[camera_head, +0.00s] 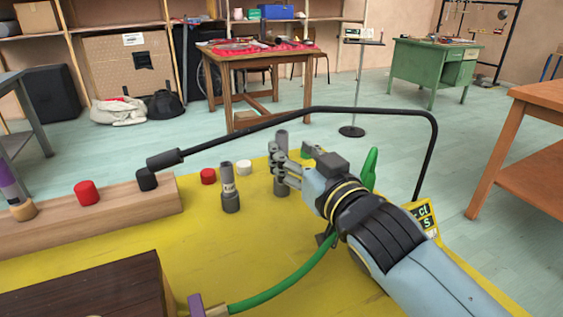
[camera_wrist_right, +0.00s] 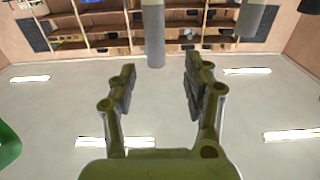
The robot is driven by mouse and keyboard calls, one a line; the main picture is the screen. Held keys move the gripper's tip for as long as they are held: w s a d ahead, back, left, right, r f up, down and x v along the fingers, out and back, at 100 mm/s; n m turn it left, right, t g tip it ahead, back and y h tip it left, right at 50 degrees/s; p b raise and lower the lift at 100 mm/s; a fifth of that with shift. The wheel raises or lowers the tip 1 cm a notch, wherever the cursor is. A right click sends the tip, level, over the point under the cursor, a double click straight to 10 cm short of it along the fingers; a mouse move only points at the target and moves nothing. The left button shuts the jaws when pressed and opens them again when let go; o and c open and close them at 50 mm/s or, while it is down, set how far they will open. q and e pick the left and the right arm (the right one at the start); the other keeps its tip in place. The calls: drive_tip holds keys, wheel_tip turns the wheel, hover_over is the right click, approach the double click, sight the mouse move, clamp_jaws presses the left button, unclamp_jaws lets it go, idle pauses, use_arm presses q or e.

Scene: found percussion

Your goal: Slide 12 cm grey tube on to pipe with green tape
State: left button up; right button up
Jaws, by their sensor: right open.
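A grey tube (camera_head: 282,183) stands upright on the yellow tabletop in the head view. My right gripper (camera_head: 287,168) is open beside it, its fingers partly covering it. In the right wrist view, which looks inverted, a grey tube (camera_wrist_right: 153,38) lies between and beyond the open fingers (camera_wrist_right: 158,88). Another grey tube (camera_wrist_right: 252,18) shows to the right there. A second grey tube (camera_head: 229,185) with a pale label and a wider dark base stands to the left in the head view. I cannot tell the tube lengths or pick out green tape on a pipe. My left gripper is out of view.
A black bent rod (camera_head: 300,112) arches over the yellow table (camera_head: 190,235). A wooden beam (camera_head: 120,207) bears red and black knobs. Red (camera_head: 208,176) and white (camera_head: 244,167) caps stand behind the tubes. A green hose (camera_head: 285,283) crosses the front near a dark wooden box (camera_head: 90,290).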

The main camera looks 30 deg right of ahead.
sight(285, 143)
drive_tip(key=w, duration=0.4)
drive_tip(key=shift+w+d+f, duration=0.1)
drive_tip(key=shift+w+d, duration=0.05)
drive_tip(key=shift+d, duration=0.25)
clamp_jaws()
